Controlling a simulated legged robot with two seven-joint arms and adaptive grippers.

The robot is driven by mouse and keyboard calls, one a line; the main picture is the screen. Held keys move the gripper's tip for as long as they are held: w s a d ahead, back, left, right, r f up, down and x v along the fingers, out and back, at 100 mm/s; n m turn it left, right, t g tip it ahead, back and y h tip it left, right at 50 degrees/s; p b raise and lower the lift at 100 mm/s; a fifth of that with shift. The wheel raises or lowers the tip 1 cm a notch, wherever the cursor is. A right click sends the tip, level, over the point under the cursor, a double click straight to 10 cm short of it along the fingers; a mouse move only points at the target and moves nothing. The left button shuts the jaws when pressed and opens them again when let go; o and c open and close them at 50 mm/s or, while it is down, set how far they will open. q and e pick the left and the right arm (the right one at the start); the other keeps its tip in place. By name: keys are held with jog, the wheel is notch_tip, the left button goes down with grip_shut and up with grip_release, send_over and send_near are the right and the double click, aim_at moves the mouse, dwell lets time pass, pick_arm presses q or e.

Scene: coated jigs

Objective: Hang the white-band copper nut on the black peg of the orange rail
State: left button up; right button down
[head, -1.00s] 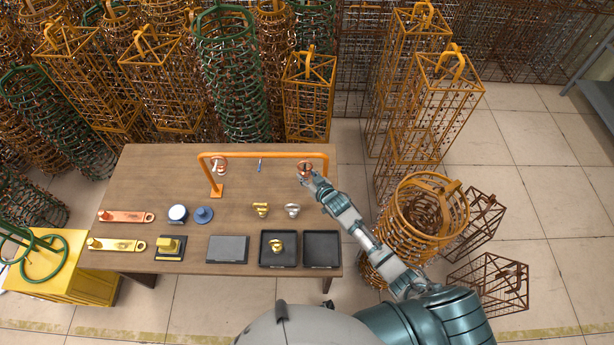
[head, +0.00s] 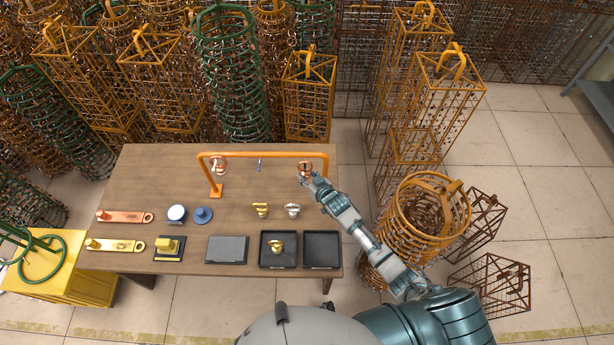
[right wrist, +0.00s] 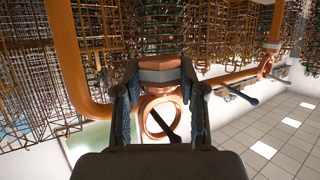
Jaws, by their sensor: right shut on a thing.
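The white-band copper nut (head: 306,166) is in my right gripper (head: 309,178), just below the right part of the orange rail (head: 270,154). In the right wrist view, my fingers (right wrist: 163,105) are shut on the nut's body, where the pale band (right wrist: 163,70) shows, and its copper ring (right wrist: 147,122) lies between them. The black peg (right wrist: 166,130) crosses the ring's opening and seems to pass through it, though depth is hard to judge. The rail (right wrist: 232,77) runs close behind the nut. My left gripper is not in view.
Another copper nut (head: 219,165) hangs at the rail's left part, and a blue peg (head: 260,166) is bare mid-rail. Brass (head: 261,210) and silver (head: 292,210) nuts stand on the table. Black trays (head: 321,264) lie in front; wire cages (head: 308,95) crowd behind.

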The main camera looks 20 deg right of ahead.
jog(key=shift+f, duration=0.4)
dwell(0.6)
jog(key=shift+c, duration=0.6)
grip_release()
jog(key=shift+w, duration=0.1)
jog(key=shift+p+v, duration=1.15)
jog(key=shift+v, duration=0.2)
jog(key=p+v, duration=0.5)
jog(key=v, duration=0.1)
jog(key=shift+p, duration=0.35)
jog(key=shift+s+r, duration=0.1)
jog(key=shift+s, duration=0.15)
